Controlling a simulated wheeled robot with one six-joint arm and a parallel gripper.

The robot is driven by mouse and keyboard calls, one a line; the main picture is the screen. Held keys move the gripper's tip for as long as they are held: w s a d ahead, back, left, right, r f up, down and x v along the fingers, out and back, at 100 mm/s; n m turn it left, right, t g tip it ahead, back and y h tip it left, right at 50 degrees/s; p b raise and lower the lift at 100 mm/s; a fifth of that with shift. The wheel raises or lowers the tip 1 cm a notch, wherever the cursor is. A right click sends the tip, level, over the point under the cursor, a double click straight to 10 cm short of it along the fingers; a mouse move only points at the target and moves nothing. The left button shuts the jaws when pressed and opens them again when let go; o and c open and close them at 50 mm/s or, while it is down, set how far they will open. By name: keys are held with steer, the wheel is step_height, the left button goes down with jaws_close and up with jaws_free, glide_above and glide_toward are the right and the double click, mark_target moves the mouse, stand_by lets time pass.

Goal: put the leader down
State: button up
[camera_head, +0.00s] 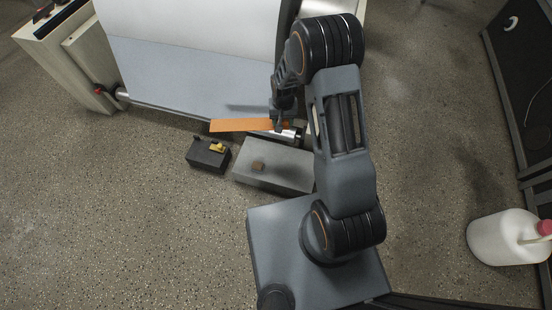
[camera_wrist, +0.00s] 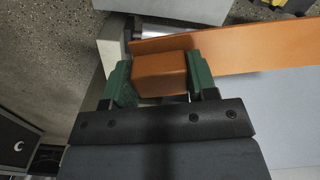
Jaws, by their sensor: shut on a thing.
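The leader is an orange strip (camera_head: 240,125) held level at the lower edge of the paper machine, reaching left from my gripper (camera_head: 281,126). In the wrist view the orange leader (camera_wrist: 250,49) runs off to the right, with a block-like orange part (camera_wrist: 161,75) between the green fingers of my gripper (camera_wrist: 160,80). The fingers are shut on that part. The leader lies over or just in front of the grey sheet and the metal roller; I cannot tell whether it touches them. My arm hides its right end in the head view.
A white jug (camera_head: 505,238) stands far right. The floor at left is clear.

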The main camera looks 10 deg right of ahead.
step_height(320, 180, down, 16)
steer(key=s+a+m+p, duration=0.1)
steer(key=a+m, duration=0.1)
steer(key=m, duration=0.1)
steer(key=b, duration=0.5)
glide_above(304, 160)
steer(key=shift+m, duration=0.3)
steer(key=f, duration=0.9)
steer(key=shift+a+f, duration=0.35)
steer(key=shift+a, duration=0.05)
steer(key=shift+s+d+f, duration=0.1)
steer(key=shift+d+f, duration=0.2)
steer(key=shift+f, duration=0.05)
steer(key=shift+d+f+b, duration=0.15)
steer(key=shift+f+b, duration=0.6)
steer(key=shift+f, duration=0.85)
steer(key=shift+f, duration=0.2)
steer(key=o, duration=0.9)
steer(key=shift+o, duration=0.2)
